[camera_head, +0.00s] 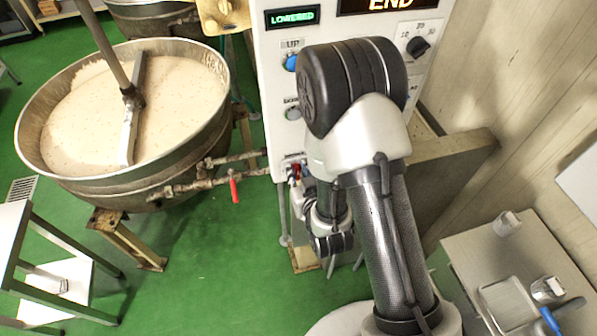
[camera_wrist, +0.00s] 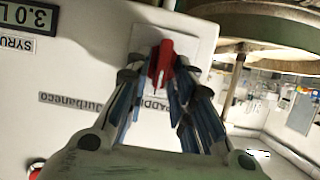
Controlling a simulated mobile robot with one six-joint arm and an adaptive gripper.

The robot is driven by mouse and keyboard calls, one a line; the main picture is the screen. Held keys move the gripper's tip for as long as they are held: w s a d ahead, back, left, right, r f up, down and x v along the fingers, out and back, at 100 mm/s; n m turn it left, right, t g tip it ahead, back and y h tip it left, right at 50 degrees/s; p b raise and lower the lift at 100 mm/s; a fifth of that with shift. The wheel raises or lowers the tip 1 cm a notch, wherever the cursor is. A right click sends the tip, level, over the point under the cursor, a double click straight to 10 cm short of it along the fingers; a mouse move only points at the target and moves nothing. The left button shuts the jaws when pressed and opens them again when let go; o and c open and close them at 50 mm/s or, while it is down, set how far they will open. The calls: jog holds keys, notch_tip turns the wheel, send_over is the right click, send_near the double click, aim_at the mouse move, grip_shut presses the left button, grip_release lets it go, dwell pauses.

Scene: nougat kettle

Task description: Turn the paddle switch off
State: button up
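The paddle switch has a red lever (camera_wrist: 161,62) on a pale square plate (camera_wrist: 200,45) on the white control panel. In the wrist view its label is partly hidden behind a finger, with "PADD" readable. My gripper (camera_wrist: 160,82) is open, with blue-and-dark fingers on either side of the red lever. I cannot tell whether either finger touches it. In the head view the red lever (camera_head: 297,170) shows small at the panel's lower part, and my gripper (camera_head: 299,183) is beside it, mostly hidden by my arm.
A kettle (camera_head: 45,165) of pale mix stands left, with a pipe and red valve handle (camera_head: 234,190) near the panel. The panel has a blue UP button (camera_head: 290,63) and a dark dial (camera_head: 418,46). A side table (camera_head: 470,245) stands at lower right.

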grip_shut()
jog(key=shift+a+n+b, duration=0.15)
jog(key=shift+n+b, duration=0.15)
jog(key=shift+b, duration=0.15)
jog(key=shift+s+a+f+n+t+h+b, duration=0.1)
jog(key=shift+a+f+n+t+h+b, duration=0.2)
jog(key=shift+n+t+h+b, duration=1.15)
jog(key=shift+s+a+f+n+t+h+b, duration=0.1)
jog(key=shift+a+f+n+t+h+b, duration=0.2)
jog(key=shift+n+b, duration=2.15)
jog(key=shift+s+a+f+n+t+h+b, duration=0.1)
jog(key=shift+a+f+n+t+h+b, duration=0.2)
jog(key=shift+n+t+h+b, duration=1.45)
jog(key=shift+n+g+y+p, duration=0.4)
jog(key=shift+n+g+y, duration=0.2)
jog(key=shift+n+g, duration=0.3)
jog(key=shift+o, duration=0.7)
grip_release()
jog(key=shift+w, duration=0.1)
jog(key=shift+o, duration=0.8)
jog(key=shift+d, duration=0.1)
